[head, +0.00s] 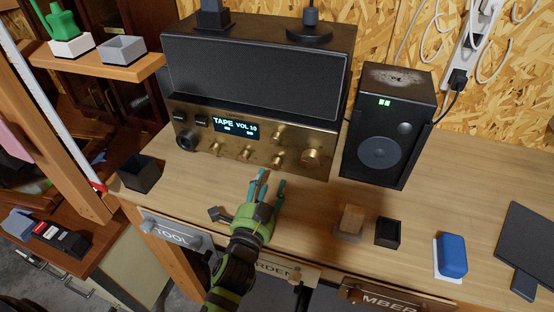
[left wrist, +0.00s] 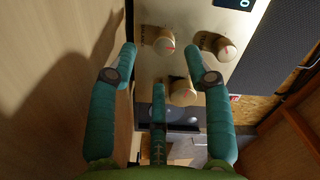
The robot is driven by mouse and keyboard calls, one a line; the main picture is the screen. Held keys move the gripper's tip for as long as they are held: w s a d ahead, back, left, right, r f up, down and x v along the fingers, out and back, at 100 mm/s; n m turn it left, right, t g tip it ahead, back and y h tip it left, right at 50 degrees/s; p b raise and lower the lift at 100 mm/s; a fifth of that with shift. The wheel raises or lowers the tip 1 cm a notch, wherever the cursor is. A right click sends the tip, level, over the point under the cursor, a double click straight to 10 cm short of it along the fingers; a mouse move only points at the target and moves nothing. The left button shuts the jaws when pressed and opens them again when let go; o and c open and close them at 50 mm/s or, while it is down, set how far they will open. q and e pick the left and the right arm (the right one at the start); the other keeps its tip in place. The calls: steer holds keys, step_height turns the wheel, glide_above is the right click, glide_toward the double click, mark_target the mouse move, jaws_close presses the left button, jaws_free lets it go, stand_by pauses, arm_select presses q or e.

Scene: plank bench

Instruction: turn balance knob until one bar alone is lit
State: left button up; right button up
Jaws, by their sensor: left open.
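The brass-fronted amplifier (head: 230,143) stands at the back of the bench. Its lit display (head: 236,126) reads TAPE VOL 10 with small marks below. In the left wrist view, one knob (left wrist: 163,45) with a red mark lies ahead between the fingertips, another (left wrist: 223,47) lies to the right and a third (left wrist: 183,92) lower down. My left gripper (head: 268,180) is open in front of the panel, teal fingers spread; it also fills the wrist view (left wrist: 160,68). It holds nothing. My right gripper is not in view.
A black speaker (head: 383,130) with small green lights stands right of the amplifier. A dark open box (head: 140,174) is at the left. A wooden block (head: 352,219), small black box (head: 387,233) and blue block (head: 452,256) lie right. Drawer fronts line the bench edge.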

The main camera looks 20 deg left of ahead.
mark_target(274, 167)
arm_select(q)
steer(key=w, duration=0.1)
steer(key=w+r+p, duration=0.1)
steer(key=w, duration=0.1)
steer(key=shift+w+a+f, duration=0.1)
steer(key=shift+w+f, duration=0.05)
steer(key=shift+w, duration=0.4)
steer(key=shift+w+f, duration=0.15)
steer(key=shift+w, duration=0.6)
steer(key=shift+s, duration=0.1)
jaws_close()
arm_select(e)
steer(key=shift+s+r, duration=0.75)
